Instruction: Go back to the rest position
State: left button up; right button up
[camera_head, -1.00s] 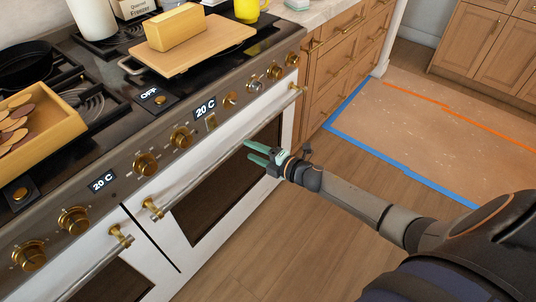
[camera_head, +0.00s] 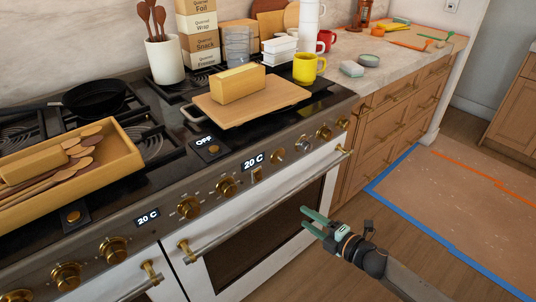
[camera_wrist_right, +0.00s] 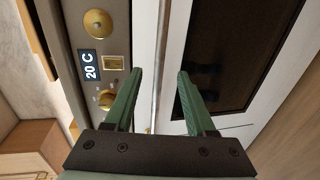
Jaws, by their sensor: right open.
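My right gripper (camera_head: 312,222) is open and empty, in front of the white oven door (camera_head: 262,243) at the lower right of the head view. In the right wrist view its two green fingers (camera_wrist_right: 160,90) are spread apart, with the oven handle bar (camera_wrist_right: 159,60) showing between them. I cannot tell whether they touch it. My left gripper is not in view.
The stove carries a cutting board (camera_head: 229,110) with a yellow block (camera_head: 238,84), a wooden tray of spoons (camera_head: 120,150) and a black pan (camera_head: 95,97). Wooden drawers (camera_head: 392,115) stand right of the oven. The floor (camera_head: 350,215) near my right arm is clear.

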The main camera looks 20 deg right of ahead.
pick_arm(q)
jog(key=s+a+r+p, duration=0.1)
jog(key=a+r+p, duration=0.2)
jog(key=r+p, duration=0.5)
jog(key=p, duration=0.3)
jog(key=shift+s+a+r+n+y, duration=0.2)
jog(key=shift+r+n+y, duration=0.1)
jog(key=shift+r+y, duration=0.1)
pick_arm(e)
jog(key=s+a+m+g+h, duration=0.1)
jog(key=s+a+m, duration=0.4)
jog(key=s+m, duration=0.5)
jog(key=s+a+m+g+h, duration=0.2)
jog(key=s+a+m+g, duration=0.2)
jog(key=s+m, duration=0.6)
jog(key=shift+s+a+r+g, duration=0.3)
jog(key=shift+s+a, duration=0.7)
jog(key=shift+a, duration=0.2)
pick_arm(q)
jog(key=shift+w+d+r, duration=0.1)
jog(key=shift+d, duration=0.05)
